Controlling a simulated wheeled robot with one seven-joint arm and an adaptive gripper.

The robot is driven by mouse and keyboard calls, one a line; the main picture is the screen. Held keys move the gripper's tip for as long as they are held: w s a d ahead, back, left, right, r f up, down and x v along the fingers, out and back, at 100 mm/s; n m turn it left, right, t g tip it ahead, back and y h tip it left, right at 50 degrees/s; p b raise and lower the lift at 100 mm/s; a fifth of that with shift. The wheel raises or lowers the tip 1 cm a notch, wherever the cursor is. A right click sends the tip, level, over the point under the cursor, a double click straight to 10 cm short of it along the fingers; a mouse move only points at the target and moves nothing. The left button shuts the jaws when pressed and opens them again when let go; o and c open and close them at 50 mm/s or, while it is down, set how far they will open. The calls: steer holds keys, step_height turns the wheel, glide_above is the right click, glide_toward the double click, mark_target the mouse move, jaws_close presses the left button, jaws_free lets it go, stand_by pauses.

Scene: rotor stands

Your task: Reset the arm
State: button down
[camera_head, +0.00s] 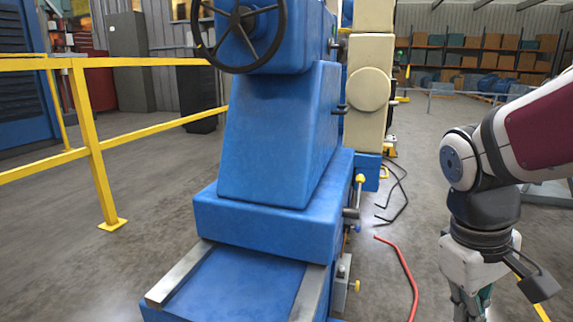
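My arm comes in from the right edge and bends down at a dark joint. My gripper (471,308) hangs downward at the bottom right, and its fingertips are cut off by the lower edge. I cannot tell whether it is open or shut. A small teal patch shows beside the fingers; I cannot tell what it is. No rotor stand is clearly recognisable in this view.
A large blue machine (275,140) with a black handwheel (240,28) fills the centre. A yellow railing (95,150) stands left. A red hose (403,268) and black cables (398,203) lie on the floor between machine and arm. Stocked shelves (480,60) stand far back.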

steer(key=s+a+r+m+y, duration=0.1)
steer(key=s+a+m, duration=0.15)
steer(key=s, duration=0.55)
steer(key=s+a+r+m+y, duration=0.15)
steer(key=s+a, duration=0.25)
steer(key=s, duration=0.4)
step_height(320, 180, up, 30)
steer(key=n+t+p, duration=0.1)
steer(key=t+p, duration=0.3)
steer(key=p, duration=2.4)
steer(key=shift+w+d+t+p, duration=0.15)
steer(key=shift+t+p, duration=0.15)
steer(key=shift+p, duration=0.1)
